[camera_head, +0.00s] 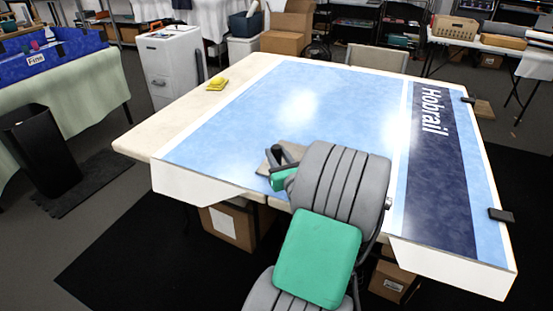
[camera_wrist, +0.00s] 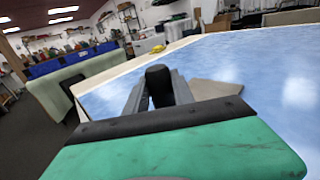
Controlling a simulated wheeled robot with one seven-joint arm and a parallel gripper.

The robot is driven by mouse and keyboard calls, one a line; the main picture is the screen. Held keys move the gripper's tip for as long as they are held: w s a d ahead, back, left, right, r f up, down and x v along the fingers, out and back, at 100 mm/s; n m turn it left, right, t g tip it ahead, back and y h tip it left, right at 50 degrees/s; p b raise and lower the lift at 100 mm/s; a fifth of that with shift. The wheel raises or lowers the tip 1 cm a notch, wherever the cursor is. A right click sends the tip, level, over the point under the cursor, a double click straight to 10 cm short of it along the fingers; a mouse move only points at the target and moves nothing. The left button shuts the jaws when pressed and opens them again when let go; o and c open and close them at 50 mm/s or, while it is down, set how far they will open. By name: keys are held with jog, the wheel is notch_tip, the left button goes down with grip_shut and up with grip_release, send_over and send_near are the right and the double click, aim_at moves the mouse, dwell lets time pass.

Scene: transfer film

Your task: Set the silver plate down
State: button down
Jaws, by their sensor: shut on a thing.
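The silver plate (camera_head: 267,166) shows as a small, flat grey piece at my gripper (camera_head: 283,156), over the near part of the blue-topped table (camera_head: 335,105). In the wrist view, part of the plate (camera_wrist: 217,88) sticks out to the right, beyond the dark fingers of my gripper (camera_wrist: 160,85). My gripper is shut on the plate. The fingers and my arm hide the rest of it. I cannot tell whether the plate touches the table top or hangs just above it.
A yellow item (camera_head: 217,84) lies on the table's pale left border. Black clamps (camera_head: 501,215) sit on the right edge beside the dark "Hobrail" band (camera_head: 437,160). The middle of the table is clear. A black bin (camera_head: 41,150) stands on the floor at left.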

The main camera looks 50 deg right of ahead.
jog(key=c, duration=1.5)
grip_release()
jog(key=shift+c, duration=0.2)
jog(key=o, duration=0.5)
jog(key=shift+c, duration=0.2)
